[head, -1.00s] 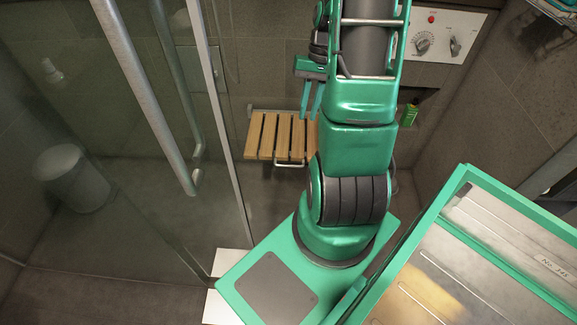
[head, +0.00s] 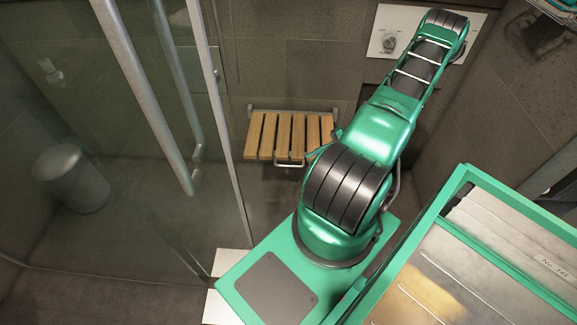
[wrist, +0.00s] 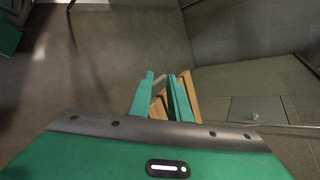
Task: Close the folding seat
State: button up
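The folding seat (head: 285,137) is mounted on the back shower wall in the head view. Its wooden slats lie flat, folded down, with a metal loop handle (head: 289,164) at the front edge. My arm covers the seat's right end. In the wrist view, my gripper (wrist: 161,74) has its two teal fingers apart, with nothing clearly held between them. Wooden slats of the seat (wrist: 188,92) show between and beside the fingers. I cannot tell whether a finger touches the wood. My gripper is hidden in the head view.
A glass door with a long metal handle (head: 150,100) stands on the left, with a bin (head: 72,178) beyond it. A white control panel (head: 392,42) is on the back wall behind my arm. Floor below the seat is open.

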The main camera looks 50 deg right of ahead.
aim_at(292, 166)
notch_tip(292, 166, down, 8)
jog(key=m+t+h, duration=0.3)
jog(key=m+t, duration=0.2)
jog(key=t, duration=0.1)
jog(key=shift+t, duration=0.4)
jog(key=x, duration=1)
jog(key=shift+w+a, duration=0.15)
jog(key=shift+a, duration=0.15)
grip_shut()
